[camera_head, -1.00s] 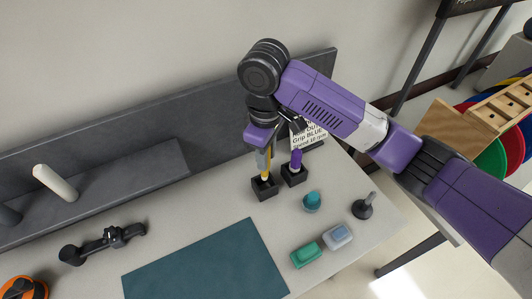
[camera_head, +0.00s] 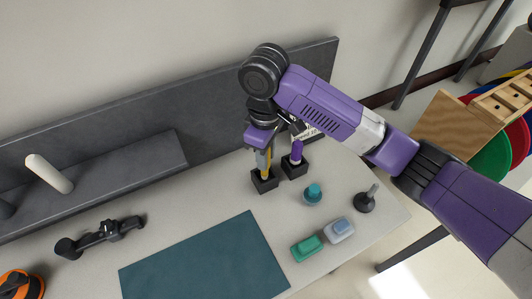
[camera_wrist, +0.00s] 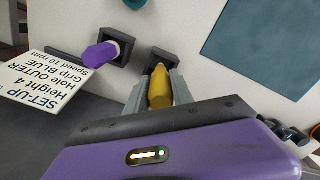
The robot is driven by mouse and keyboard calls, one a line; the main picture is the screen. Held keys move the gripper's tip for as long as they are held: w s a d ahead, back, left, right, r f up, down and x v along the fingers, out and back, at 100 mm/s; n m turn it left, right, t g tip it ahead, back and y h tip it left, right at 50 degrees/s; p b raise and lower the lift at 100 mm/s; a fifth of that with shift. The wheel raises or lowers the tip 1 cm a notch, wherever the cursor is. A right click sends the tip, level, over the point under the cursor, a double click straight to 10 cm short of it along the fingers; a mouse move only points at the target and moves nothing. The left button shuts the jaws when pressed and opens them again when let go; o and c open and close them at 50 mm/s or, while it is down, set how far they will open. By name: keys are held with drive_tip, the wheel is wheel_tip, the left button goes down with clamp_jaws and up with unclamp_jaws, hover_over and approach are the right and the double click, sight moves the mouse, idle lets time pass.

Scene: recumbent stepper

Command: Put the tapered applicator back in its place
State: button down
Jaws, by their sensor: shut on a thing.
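The tapered applicator (camera_wrist: 160,88) is yellow and stands between the two grey fingers of my gripper (camera_wrist: 158,95). My gripper, also in the head view (camera_head: 264,160), points down and is shut on it. A black square holder (camera_head: 264,182) is directly below; it shows in the wrist view (camera_wrist: 163,58) just beyond the applicator's tip. The applicator's lower end is at the holder's opening; how deep it sits I cannot tell. A purple applicator (camera_head: 296,153) stands in a second black holder (camera_head: 295,169) to the right.
A white set-up card (camera_wrist: 42,85) stands close by the holders. A teal pot (camera_head: 313,194), a dark stand (camera_head: 366,201), a green block (camera_head: 306,248) and a grey-blue block (camera_head: 339,230) are nearer the front. A teal mat (camera_head: 205,262) lies left. A grey back panel (camera_head: 225,100) runs behind.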

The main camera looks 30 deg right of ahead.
drive_tip(key=shift+f+b, duration=0.75)
drive_tip(key=shift+f, duration=0.85)
drive_tip(key=c, duration=1)
unclamp_jaws()
drive_tip(key=shift+r, duration=0.1)
wheel_tip(320, 180, up, 8)
drive_tip(key=shift+f+p, duration=0.15)
drive_tip(key=shift+p, duration=0.2)
